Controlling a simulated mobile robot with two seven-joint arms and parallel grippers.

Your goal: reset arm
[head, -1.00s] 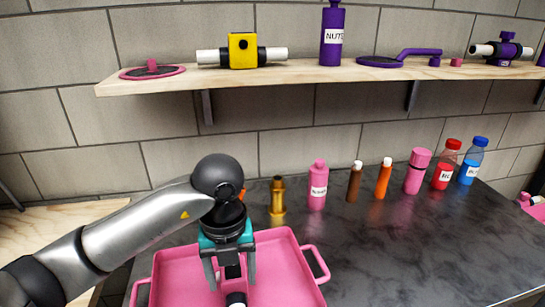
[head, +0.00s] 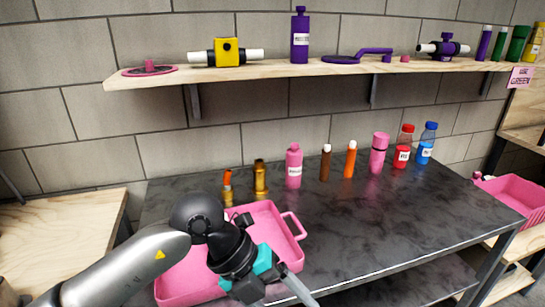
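My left arm comes in from the lower left. Its gripper (head: 290,295), with teal parts at its base, hangs over the front right part of the pink tray, near the table's front edge. One long grey finger shows, pointing down and right. The other finger is not clearly visible, so its opening cannot be judged. I see nothing clearly held. The pink tray (head: 290,224) lies on the dark table, partly hidden by my arm. My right gripper is not in view.
On the dark table (head: 370,225), a pink bottle (head: 294,168), brown tube (head: 325,163), orange tube (head: 350,160), pink flask (head: 378,154), red bottle (head: 403,147) and blue bottle (head: 427,143) stand at the back. A wooden shelf (head: 300,69) hangs above.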

